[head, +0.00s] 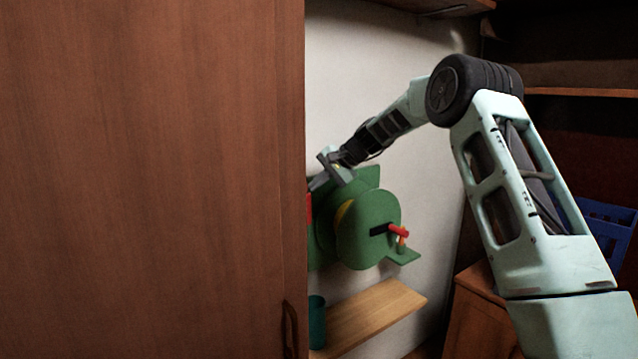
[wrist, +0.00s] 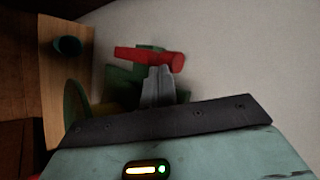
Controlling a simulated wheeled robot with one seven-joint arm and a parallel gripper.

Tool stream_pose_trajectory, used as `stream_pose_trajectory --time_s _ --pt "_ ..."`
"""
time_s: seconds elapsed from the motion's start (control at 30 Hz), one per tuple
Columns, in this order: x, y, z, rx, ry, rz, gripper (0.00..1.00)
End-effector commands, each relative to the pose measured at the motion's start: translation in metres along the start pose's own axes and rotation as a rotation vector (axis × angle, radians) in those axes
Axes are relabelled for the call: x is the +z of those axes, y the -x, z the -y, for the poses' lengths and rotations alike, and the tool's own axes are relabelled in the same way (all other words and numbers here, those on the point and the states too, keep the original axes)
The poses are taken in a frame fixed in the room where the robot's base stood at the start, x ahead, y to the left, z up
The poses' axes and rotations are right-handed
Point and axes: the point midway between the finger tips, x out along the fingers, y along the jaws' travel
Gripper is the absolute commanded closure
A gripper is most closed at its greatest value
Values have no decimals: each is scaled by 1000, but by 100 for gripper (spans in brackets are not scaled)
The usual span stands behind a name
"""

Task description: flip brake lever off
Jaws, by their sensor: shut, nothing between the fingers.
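A green device (head: 368,226) with rounded plates is mounted on the white wall. A red handle (head: 398,231) sticks out of a dark slot on its near plate. Another red part (head: 309,206) shows at its far left, mostly hidden by the brown door. In the wrist view a red lever (wrist: 140,55) with a thicker round end lies just beyond my fingertips. I cannot tell whether they touch it. My gripper (wrist: 159,72) is shut and empty. In the head view my gripper is at the device's upper left, its fingertips partly hidden by the door edge.
A large brown door (head: 150,180) blocks the left of the head view. A wooden shelf (head: 370,316) below the device holds a teal cup (head: 317,320). A blue crate (head: 606,232) stands at the right. The wall right of the device is clear.

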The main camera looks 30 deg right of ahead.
Motion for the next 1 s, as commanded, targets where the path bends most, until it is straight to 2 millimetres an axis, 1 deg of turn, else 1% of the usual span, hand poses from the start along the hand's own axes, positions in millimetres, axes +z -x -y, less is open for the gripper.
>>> stream_pose_trajectory --time_s 0.17,0.33,0.73,1.0 --pt "2 0 2 9 11 -10 100" --pt "9 -3 6 44 51 -43 100" --pt "44 -19 22 215 243 -216 100" --pt "62 -33 25 320 358 -323 100"
